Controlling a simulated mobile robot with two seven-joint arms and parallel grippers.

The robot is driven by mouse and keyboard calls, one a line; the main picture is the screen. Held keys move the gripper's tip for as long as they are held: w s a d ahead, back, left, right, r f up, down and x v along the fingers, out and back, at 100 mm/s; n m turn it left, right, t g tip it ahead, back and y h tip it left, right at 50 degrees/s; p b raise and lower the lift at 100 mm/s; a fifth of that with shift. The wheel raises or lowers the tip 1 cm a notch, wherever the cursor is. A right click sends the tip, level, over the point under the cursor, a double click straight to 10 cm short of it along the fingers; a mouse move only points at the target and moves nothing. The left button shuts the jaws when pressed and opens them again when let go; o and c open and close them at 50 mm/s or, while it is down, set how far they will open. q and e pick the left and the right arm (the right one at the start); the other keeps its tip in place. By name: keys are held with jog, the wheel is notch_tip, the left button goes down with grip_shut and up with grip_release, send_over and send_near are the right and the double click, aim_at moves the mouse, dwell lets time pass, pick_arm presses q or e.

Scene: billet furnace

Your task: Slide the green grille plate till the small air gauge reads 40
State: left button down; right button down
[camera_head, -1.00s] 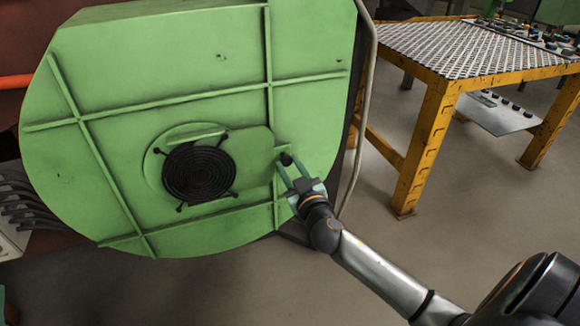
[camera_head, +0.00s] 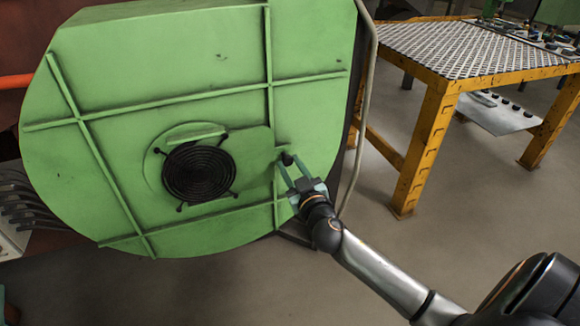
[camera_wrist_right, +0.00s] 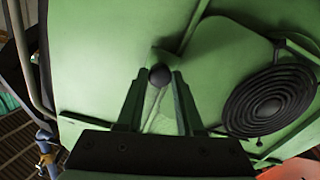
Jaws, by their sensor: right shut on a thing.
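The green grille plate (camera_head: 252,152) lies flat against the face of a big green housing (camera_head: 180,75). Beside it shows a round black wire grille (camera_head: 199,173). At the plate's right end is a small black knob (camera_head: 287,159). My right gripper (camera_head: 286,168) is shut on this knob. In the right wrist view the knob (camera_wrist_right: 160,75) sits between the tips of the two fingers, with the plate (camera_wrist_right: 218,65) behind it. The small air gauge is not seen in either view.
A yellow-framed table (camera_head: 440,80) with a mesh top stands to the right, with loose parts on it. A pale cable (camera_head: 362,130) runs down the housing's right edge. Grey levers (camera_head: 25,205) stand at the far left. The floor (camera_head: 300,285) below is clear.

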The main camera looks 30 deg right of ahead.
jog(key=d, duration=0.3)
jog(key=shift+s+d, duration=0.1)
jog(key=shift+s, duration=0.3)
jog(key=c, duration=0.5)
grip_release()
jog(key=shift+c, duration=0.2)
jog(key=v, duration=1.2)
jog(key=shift+s, duration=0.25)
